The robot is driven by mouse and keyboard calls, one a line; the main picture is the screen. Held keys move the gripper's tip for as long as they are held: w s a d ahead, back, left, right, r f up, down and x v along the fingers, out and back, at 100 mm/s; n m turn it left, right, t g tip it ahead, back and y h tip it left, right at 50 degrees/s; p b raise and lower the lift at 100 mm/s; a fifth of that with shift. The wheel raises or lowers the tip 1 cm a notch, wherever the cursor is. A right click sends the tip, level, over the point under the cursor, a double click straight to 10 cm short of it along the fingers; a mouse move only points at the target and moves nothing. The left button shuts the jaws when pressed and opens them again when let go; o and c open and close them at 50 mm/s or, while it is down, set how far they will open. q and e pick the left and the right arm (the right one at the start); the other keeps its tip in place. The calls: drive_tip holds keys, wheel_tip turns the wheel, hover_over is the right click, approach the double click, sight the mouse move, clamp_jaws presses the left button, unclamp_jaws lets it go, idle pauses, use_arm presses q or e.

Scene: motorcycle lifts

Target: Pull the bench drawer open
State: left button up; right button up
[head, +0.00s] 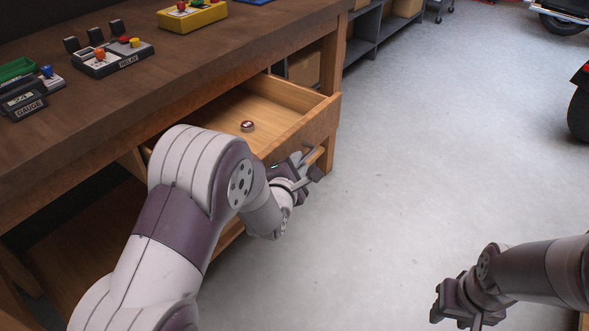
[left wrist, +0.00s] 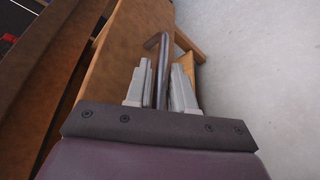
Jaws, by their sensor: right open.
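The wooden bench drawer (head: 290,96) is pulled out from under the bench top, and its open inside shows in the head view. A small round dark-and-white item (head: 248,126) lies in it. My left gripper (head: 306,170) is at the drawer's front. Part of the handle is hidden by the gripper in the head view. My right gripper (head: 452,312) is open and empty, low over the floor at the right.
The bench top (head: 190,75) carries a relay box (head: 110,57), a gauge block (head: 24,103) and a yellow box (head: 192,16). Grey shelving (head: 374,25) stands behind. Motorcycle parts (head: 581,105) show at the right edge. The grey floor (head: 440,130) between is clear.

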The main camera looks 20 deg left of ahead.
use_arm(q)
drive_tip(key=p+v, duration=0.2)
drive_tip(key=v, duration=1)
drive_tip(key=shift+s, duration=0.3)
